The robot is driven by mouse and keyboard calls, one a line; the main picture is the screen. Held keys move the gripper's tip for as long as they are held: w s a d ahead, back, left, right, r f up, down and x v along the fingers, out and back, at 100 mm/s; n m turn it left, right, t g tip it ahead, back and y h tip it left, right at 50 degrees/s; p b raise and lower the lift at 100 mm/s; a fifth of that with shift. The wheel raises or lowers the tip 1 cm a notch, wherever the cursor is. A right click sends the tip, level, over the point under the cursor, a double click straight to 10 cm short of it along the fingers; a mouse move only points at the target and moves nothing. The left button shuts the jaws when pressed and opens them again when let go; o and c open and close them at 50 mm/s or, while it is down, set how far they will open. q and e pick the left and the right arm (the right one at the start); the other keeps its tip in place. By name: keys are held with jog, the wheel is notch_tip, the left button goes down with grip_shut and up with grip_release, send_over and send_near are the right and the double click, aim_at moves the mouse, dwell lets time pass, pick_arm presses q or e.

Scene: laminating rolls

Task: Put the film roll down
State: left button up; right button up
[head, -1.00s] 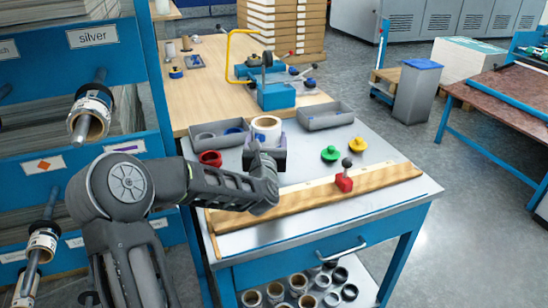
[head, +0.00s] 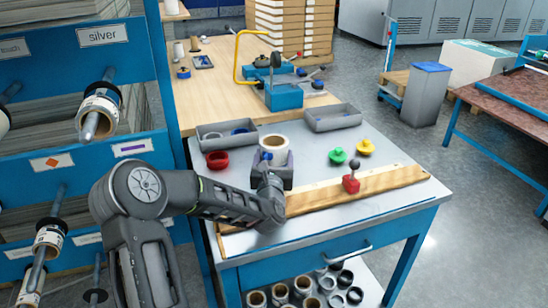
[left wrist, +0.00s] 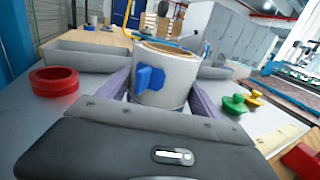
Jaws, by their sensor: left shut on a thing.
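The film roll (head: 273,144) is white with a brown core, and a blue tab shows on its side in the left wrist view (left wrist: 174,95). My left gripper (head: 273,160) is shut on it, with a purple finger on each side of the roll. The roll is upright over the grey worktable (head: 310,170), near the grey bins. Its lower part is hidden by the gripper, so I cannot tell whether it touches the top. My right gripper is not in view.
Grey bins (head: 333,117) (head: 212,143) stand behind the roll. A red ring (head: 218,160) lies left; green (head: 337,156) and yellow (head: 366,147) knobbed pieces lie right. A wooden bar with a red knobbed block (head: 351,184) crosses the front. Bare tabletop lies right of the roll.

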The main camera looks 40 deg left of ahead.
pick_arm(q)
jog(key=o, duration=1.7)
jog(key=shift+o, duration=0.2)
jog(key=v, duration=1.2)
